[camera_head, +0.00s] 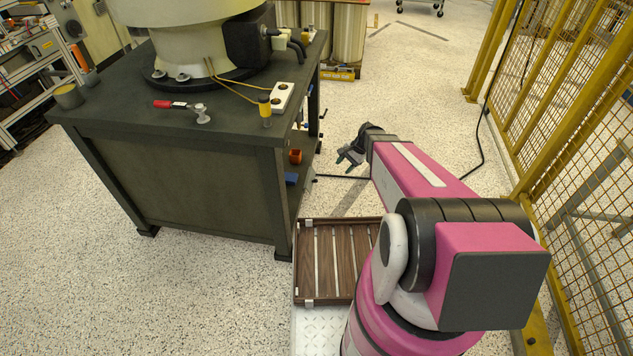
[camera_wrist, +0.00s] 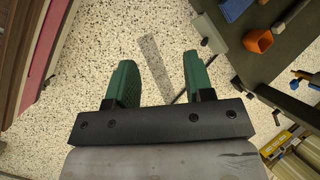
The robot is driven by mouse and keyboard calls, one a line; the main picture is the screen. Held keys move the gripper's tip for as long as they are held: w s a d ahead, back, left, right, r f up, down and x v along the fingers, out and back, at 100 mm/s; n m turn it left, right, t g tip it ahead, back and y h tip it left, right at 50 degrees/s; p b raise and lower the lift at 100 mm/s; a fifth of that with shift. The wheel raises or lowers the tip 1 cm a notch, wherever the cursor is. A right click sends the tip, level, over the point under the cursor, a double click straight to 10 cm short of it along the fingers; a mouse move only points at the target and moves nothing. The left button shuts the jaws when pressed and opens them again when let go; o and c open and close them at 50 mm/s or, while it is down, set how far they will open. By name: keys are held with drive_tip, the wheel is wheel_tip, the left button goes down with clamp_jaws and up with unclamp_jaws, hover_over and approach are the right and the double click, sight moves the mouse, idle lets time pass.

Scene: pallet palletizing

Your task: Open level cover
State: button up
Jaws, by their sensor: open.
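No part is clearly recognisable as a level cover in either view. My gripper (camera_head: 350,157) is beyond the right side of the dark workbench (camera_head: 200,180), above the speckled floor. In the wrist view my gripper (camera_wrist: 157,62) shows two green fingers spread apart, with nothing between them. On the bench top are a small red-handled tool (camera_head: 172,104), a white block with dark round spots (camera_head: 282,98) and a yellow cylinder (camera_head: 265,108). My gripper is apart from all of these.
A large pale machine base (camera_head: 200,50) stands on the bench. An orange cup (camera_head: 295,156) and a blue item (camera_head: 291,179) are on its lower shelf. A slatted wooden platform (camera_head: 325,255) lies beside my arm. A yellow mesh fence (camera_head: 575,130) borders the right.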

drive_tip(key=w+a+f+m+t+y, duration=0.15)
drive_tip(key=w+f+m+y, duration=0.5)
drive_tip(key=w+f, duration=0.65)
drive_tip(key=m+t+y, duration=0.1)
drive_tip(key=m+t, duration=0.1)
drive_tip(key=m, duration=0.7)
approach(316, 180)
drive_tip(key=x, duration=1)
drive_tip(key=shift+w+d+f, duration=0.1)
drive_tip(key=shift+w+f, duration=0.2)
drive_tip(key=shift+f, duration=0.05)
clamp_jaws()
